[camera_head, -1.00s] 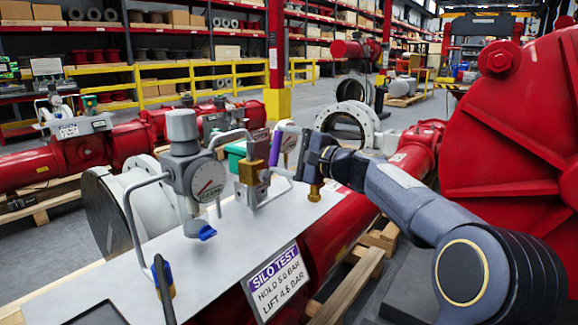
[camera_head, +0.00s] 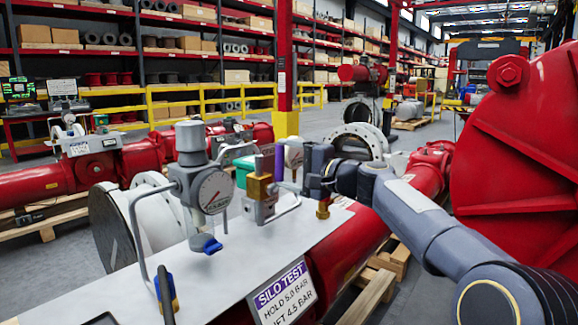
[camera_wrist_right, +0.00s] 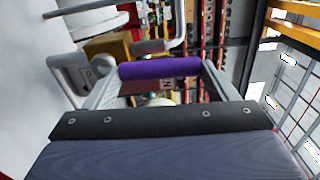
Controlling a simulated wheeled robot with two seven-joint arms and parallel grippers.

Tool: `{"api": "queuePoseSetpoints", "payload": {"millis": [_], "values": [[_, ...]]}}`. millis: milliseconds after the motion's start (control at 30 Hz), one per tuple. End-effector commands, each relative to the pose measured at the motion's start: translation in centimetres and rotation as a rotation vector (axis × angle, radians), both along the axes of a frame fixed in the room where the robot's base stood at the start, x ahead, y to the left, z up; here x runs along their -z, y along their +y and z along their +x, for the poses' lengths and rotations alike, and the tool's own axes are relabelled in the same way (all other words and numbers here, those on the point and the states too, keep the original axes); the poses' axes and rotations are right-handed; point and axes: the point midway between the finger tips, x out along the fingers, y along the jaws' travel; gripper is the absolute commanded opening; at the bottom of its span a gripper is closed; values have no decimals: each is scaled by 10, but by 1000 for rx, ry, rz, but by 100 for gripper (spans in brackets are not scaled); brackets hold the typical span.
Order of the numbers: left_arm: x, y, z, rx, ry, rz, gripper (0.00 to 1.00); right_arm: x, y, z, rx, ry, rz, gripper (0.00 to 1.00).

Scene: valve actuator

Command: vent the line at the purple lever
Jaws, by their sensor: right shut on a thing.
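The purple lever (camera_head: 279,161) stands about upright beside the brass and grey valve block (camera_head: 259,187) on the white panel. In the right wrist view the purple grip (camera_wrist_right: 160,68) lies across the picture between my grey fingers. My right gripper (camera_head: 296,168) comes in from the right and is shut on the purple lever. The gripper partly hides the lever's mounting. A round pressure gauge (camera_head: 214,191) with a grey cap stands left of the lever; its reading is too small to tell. My left gripper is not in view.
A blue tap (camera_head: 211,245) sits below the gauge. A bent metal pipe (camera_head: 138,230) stands at the panel's left. A sign (camera_head: 283,294) reads SILO TEST, hold 5.0 bar. A large red flange (camera_head: 520,150) fills the right side. A brass fitting (camera_head: 323,208) is below my right gripper.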

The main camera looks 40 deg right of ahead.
Motion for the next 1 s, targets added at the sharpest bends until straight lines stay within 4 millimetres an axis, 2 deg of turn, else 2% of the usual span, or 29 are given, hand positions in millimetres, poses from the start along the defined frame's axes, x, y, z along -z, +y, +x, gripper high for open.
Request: {"api": "queuePoseSetpoints", "payload": {"millis": [33,167,467,800,1000], "values": [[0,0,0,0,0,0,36,1,0,0,0,3,-1,83],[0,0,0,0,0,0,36,1,0,0,0,2,-1,100],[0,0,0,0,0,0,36,0,-2,-4,1,1,1,100],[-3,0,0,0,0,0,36,0,-17,-56,4,2,2,100],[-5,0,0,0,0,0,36,1,-22,-74,1,2,0,100]]}}
